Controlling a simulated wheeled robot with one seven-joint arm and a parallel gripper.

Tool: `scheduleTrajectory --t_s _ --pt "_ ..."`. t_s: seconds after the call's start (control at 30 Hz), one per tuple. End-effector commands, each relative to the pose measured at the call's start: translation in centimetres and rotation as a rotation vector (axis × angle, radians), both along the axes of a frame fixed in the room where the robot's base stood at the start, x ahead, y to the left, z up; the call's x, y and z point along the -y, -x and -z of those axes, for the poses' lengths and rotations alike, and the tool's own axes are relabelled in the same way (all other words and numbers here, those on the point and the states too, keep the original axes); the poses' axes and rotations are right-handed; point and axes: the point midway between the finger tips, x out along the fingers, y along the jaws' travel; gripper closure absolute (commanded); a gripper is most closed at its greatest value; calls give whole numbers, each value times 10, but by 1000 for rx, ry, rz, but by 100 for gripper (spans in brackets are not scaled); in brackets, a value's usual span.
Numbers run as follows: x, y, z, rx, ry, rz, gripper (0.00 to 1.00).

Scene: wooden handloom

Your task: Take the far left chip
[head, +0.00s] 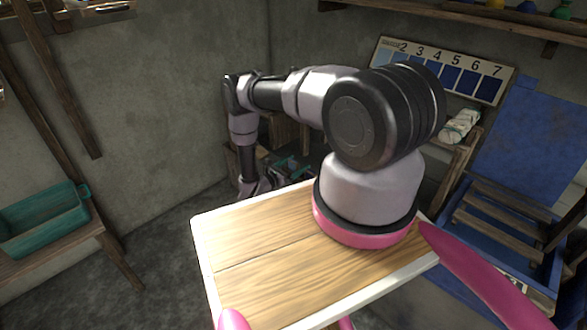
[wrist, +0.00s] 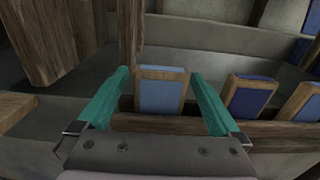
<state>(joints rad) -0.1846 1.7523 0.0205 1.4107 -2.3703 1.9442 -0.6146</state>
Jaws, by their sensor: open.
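The far left chip (wrist: 161,95) is a light blue tile in a wooden frame. It stands upright behind a wooden rail in the wrist view. My gripper (wrist: 160,73) has two teal fingers spread apart, one to each side of this chip in the picture. A narrow gap shows at each side, and nothing is held. Whether the fingertips reach the chip's depth I cannot tell. In the head view my gripper (head: 290,164) is small and partly hidden behind my arm, and the chips cannot be made out there.
A wooden post (wrist: 130,35) rises just behind the left finger. A numbered blue shade board (head: 445,70) hangs on the wall. A teal crate (head: 45,222) sits at left.

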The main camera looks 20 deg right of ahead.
Motion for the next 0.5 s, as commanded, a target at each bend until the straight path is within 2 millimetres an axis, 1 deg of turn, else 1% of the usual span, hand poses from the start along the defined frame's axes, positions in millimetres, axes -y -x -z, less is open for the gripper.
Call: scheduleTrajectory --t_s 0.03,0.13,0.4,0.47,0.5 --pt "8 -2 0 1 -1 4 0" --pt "16 -5 0 0 0 2 0" --pt "18 -6 0 0 0 0 0" --pt "18 -6 0 0 0 0 23" --pt "18 -6 0 0 0 0 38"
